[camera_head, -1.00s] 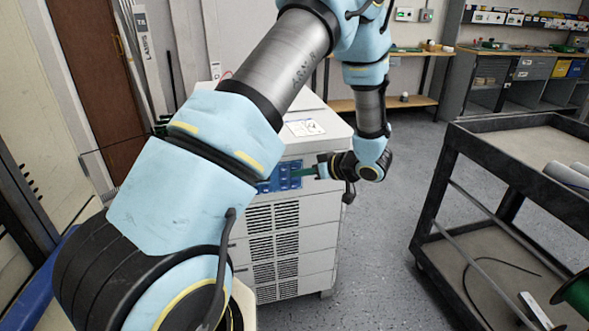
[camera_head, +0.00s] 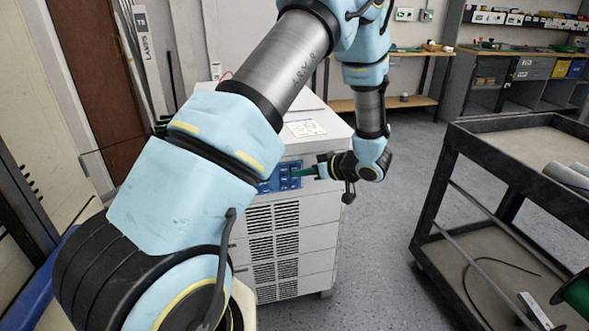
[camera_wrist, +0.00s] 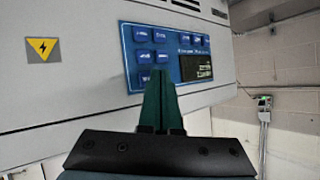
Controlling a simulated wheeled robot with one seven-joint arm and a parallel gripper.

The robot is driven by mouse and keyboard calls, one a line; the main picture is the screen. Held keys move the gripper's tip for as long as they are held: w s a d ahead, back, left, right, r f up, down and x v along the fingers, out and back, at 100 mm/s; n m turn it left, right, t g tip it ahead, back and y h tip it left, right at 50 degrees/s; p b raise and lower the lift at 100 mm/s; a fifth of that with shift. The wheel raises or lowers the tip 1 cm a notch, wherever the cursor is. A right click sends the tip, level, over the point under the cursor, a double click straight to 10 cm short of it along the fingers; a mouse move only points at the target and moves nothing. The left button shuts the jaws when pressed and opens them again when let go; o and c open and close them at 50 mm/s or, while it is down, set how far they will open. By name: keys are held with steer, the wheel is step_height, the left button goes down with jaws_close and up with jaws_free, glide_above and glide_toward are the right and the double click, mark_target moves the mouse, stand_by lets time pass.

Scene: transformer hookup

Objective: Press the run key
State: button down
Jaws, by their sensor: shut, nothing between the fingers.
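The blue control panel (camera_wrist: 126,62) is on the front of a light grey cabinet (camera_wrist: 75,85). It carries several blue keys (camera_wrist: 160,36) and a dark display (camera_wrist: 196,67) on its right side. The key labels are too small to read, so I cannot tell which is the run key. My gripper (camera_wrist: 158,74) is shut and empty, its green fingers pointing at the lower middle of the panel. The fingertips hide part of the panel, and contact cannot be told. In the head view, my gripper (camera_head: 294,172) is at the right side of the panel (camera_head: 268,184).
A yellow warning sign (camera_wrist: 43,49) is left of the panel. A paper sheet (camera_head: 304,128) lies on the cabinet top. A black cart (camera_head: 447,188) stands to the right, with clear floor (camera_head: 385,235) between. A small wall box (camera_wrist: 263,108) shows beyond the cabinet.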

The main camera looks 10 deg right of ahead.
steer(key=shift+w+a, duration=0.1)
steer(key=shift+w, duration=0.25)
steer(key=shift+w+p, duration=0.35)
steer(key=shift+p, duration=0.15)
stand_by(0.7)
steer(key=shift+s, duration=0.1)
steer(key=shift+s+p, duration=0.4)
steer(key=shift+s, duration=0.3)
steer(key=shift+s+d+p, duration=0.2)
steer(key=shift+s+p, duration=0.2)
steer(key=shift+s, duration=0.85)
steer(key=shift+s+d+p, duration=0.2)
steer(key=shift+s+p, duration=0.15)
steer(key=shift+s, duration=0.85)
